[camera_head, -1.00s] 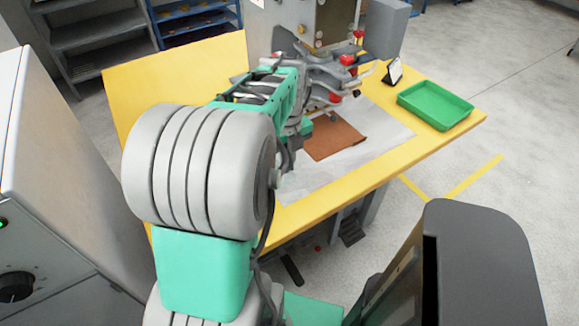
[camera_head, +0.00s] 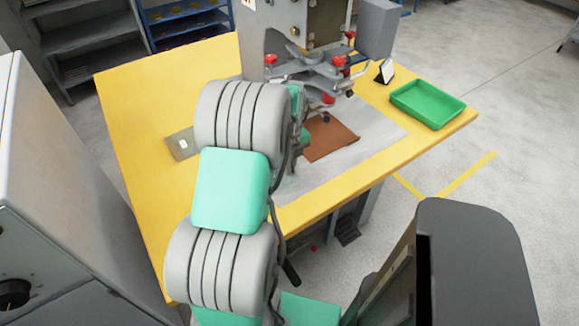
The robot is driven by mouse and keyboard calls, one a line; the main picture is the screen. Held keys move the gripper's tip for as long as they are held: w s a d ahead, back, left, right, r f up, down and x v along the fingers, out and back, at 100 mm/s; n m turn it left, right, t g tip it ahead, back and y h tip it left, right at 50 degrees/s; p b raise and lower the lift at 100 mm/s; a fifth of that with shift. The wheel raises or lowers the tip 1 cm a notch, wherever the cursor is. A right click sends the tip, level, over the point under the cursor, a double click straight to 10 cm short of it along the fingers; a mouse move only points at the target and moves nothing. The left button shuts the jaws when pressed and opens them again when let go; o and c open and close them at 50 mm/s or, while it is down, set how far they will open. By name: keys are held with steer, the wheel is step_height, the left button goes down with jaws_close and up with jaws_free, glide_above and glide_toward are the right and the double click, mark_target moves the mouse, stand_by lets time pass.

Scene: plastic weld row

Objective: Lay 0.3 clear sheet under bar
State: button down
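The welding machine (camera_head: 322,25) stands at the back of the yellow table, with red-knobbed clamps (camera_head: 337,62) low on its front. The bar is not clearly distinguishable among these parts. A pale grey-white sheet or mat (camera_head: 375,122) lies flat in front of the machine, with a brown sheet (camera_head: 332,141) on top of it. I cannot tell whether the pale piece is the 0.3 clear sheet; no labelled clear sheet shows. My arm reaches over the table's middle. Its end (camera_head: 299,140) is near the brown sheet's left edge, mostly hidden behind my arm, so its fingers cannot be made out.
A green tray (camera_head: 428,104) sits at the table's right, with a small dark stand (camera_head: 385,72) near it. A small grey plate (camera_head: 182,144) lies on the left. The yellow table (camera_head: 135,110) is otherwise clear on the left. A grey cabinet (camera_head: 60,190) stands close at left.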

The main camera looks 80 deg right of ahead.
steer(key=shift+f+b, duration=0.3)
steer(key=shift+f, duration=0.25)
steer(key=c, duration=1.6)
jaws_free()
steer(key=shift+c, duration=0.2)
steer(key=shift+r, duration=0.1)
